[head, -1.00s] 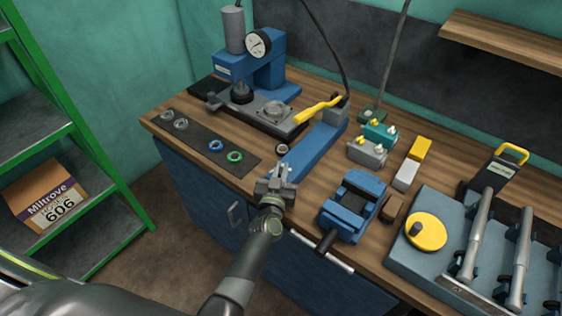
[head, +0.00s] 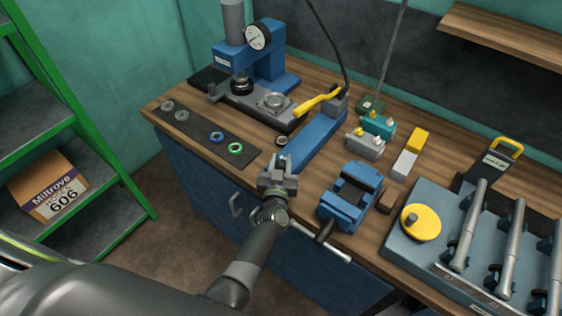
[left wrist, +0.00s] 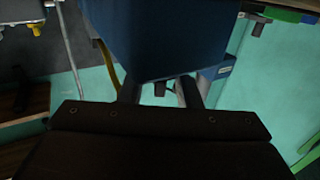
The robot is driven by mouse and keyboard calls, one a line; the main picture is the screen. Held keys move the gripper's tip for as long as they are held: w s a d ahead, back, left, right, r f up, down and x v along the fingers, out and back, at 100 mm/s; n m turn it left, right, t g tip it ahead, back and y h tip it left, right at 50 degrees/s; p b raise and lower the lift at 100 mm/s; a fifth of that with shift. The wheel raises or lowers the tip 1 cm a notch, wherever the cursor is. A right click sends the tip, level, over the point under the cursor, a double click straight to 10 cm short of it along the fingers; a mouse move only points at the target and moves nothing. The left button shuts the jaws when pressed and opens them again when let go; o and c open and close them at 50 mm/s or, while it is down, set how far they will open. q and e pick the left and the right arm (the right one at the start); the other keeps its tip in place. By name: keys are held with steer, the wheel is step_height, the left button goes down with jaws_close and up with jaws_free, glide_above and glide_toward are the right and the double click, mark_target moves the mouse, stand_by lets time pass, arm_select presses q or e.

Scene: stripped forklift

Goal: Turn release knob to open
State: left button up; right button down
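The blue hand pump (head: 318,138) with a yellow lever (head: 318,101) lies lengthwise on the bench. My left gripper (head: 279,163) is at its near end, at the bench's front edge. In the left wrist view, the pump's blue body (left wrist: 155,35) fills the upper middle. A small dark knob (left wrist: 160,89) sticks out between the two fingers of my left gripper (left wrist: 160,92). The fingers stand apart, with a gap visible on each side of the knob. In the head view the knob is largely hidden by the gripper. My right gripper is not in view.
A blue vise (head: 350,195) stands close to the right of my left gripper. A dark strip with several rings (head: 200,132) lies to the left. A press with a gauge (head: 257,37) stands behind. A grey fixture with a yellow disc (head: 421,222) is at right.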

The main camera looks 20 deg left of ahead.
mark_target(281, 162)
arm_select(q)
step_height(281, 162, up, 10)
steer(key=p, duration=0.5)
steer(key=shift+f+p, duration=0.1)
steer(key=shift+p, duration=0.2)
